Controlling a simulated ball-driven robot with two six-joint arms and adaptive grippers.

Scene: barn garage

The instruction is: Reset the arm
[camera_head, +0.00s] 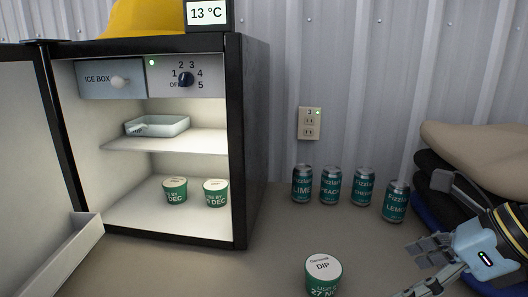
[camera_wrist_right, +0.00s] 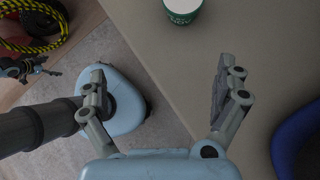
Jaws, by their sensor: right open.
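My right gripper (camera_head: 412,270) is at the lower right of the head view, over the worktop. Its two fingers are spread and nothing is between them; it also shows open and empty in the right wrist view (camera_wrist_right: 160,75). A white-lidded green dip tub (camera_head: 323,275) stands upright on the worktop, left of the gripper and apart from it. The tub also shows at the top of the wrist view (camera_wrist_right: 183,10).
An open mini fridge (camera_head: 250,140) stands left, holding a tray (camera_head: 157,125) and two green tubs (camera_head: 175,191) (camera_head: 215,193). Several teal cans (camera_head: 331,186) line the wall. Folded cloth (camera_head: 475,140) is piled behind my right gripper. The worktop (camera_head: 210,270) front is mostly clear.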

